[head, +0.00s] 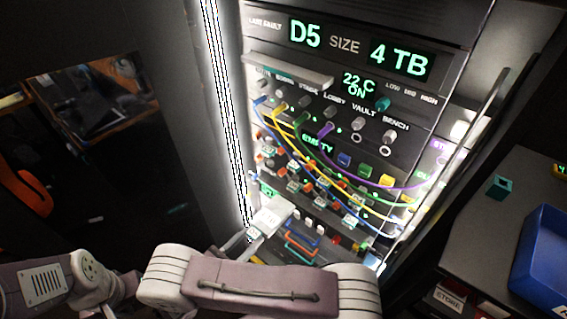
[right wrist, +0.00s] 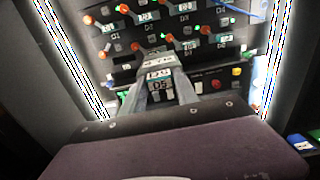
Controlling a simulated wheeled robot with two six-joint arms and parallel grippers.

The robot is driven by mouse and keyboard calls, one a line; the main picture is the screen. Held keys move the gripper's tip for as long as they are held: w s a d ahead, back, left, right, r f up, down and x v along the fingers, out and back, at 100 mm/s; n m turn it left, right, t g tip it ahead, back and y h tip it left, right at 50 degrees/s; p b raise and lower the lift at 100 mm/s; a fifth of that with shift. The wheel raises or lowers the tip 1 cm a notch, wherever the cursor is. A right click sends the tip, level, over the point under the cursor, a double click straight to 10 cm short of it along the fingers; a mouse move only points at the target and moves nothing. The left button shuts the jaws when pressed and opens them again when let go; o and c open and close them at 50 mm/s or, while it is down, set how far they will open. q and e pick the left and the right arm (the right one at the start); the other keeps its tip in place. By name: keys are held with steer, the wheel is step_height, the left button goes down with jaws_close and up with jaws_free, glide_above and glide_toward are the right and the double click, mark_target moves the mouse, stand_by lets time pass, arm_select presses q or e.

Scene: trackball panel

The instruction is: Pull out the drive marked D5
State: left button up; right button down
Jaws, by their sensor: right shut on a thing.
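The drive marked D5 (right wrist: 159,75) is between the two fingers of my right gripper (right wrist: 161,94) in the right wrist view. Its front label and a second label on its top face both show, so it stands out from the rack front. I cannot tell whether its back end is still in the slot. In the head view the drive's pale top (head: 268,217) shows at the lower left of the rack, with my right gripper (head: 262,232) at it. The drive bay (right wrist: 168,22) holds several other labelled drives with orange latches. My left gripper is not in view.
The rack display (head: 345,48) reads D5, SIZE, 4 TB. Coloured cables (head: 340,182) hang across the rack front above the gripper. A lit strip (head: 222,110) edges the rack's left. A blue bin (head: 541,262) and teal block (head: 499,186) sit on the right table (head: 470,240).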

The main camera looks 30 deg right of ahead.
steer(key=w+b, duration=0.4)
steer(key=w, duration=0.6)
